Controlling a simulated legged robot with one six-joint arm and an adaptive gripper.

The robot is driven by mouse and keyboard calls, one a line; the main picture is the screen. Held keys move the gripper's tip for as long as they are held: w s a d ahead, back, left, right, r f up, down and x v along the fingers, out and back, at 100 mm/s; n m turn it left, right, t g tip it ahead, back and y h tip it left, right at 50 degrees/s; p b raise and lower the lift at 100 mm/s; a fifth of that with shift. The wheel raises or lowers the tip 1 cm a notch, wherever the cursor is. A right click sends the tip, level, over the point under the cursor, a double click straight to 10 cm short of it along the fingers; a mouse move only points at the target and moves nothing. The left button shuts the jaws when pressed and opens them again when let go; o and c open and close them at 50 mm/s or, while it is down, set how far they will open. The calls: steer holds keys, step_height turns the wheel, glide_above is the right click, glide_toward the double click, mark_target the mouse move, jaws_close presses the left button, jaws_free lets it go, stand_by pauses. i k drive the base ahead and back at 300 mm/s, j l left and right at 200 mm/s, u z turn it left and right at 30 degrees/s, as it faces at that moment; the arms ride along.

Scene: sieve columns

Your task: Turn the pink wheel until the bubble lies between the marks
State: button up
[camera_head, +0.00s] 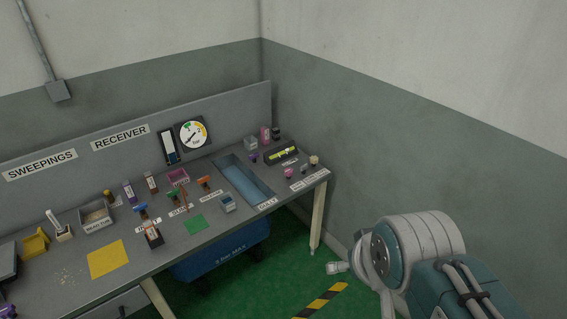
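A small pink wheel (289,173) stands near the right end of the bench, close to its front edge. Behind it is a dark spirit level (281,155) with a yellow-green vial. The bubble and the marks are too small to make out, so I cannot tell how they lie to each other. My arm's pale and teal links fill the lower right, in front of and apart from the bench. My gripper does not show, and nothing is seen touching the pink wheel.
Other small knobs stand close to the pink wheel. A blue bin (225,257) is underneath. Walls meet behind the bench's right end.

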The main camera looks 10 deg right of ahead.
mark_target(288, 172)
steer(key=u, duration=2.05)
steer(key=z, duration=1.8)
steer(key=i+z, duration=0.1)
steer(key=z, duration=0.15)
steer(key=i+l, duration=0.2)
steer(key=i, duration=0.2)
steer(key=i+l+z, duration=0.1)
steer(key=i, duration=0.3)
steer(key=i+l, duration=0.3)
steer(key=i, duration=0.15)
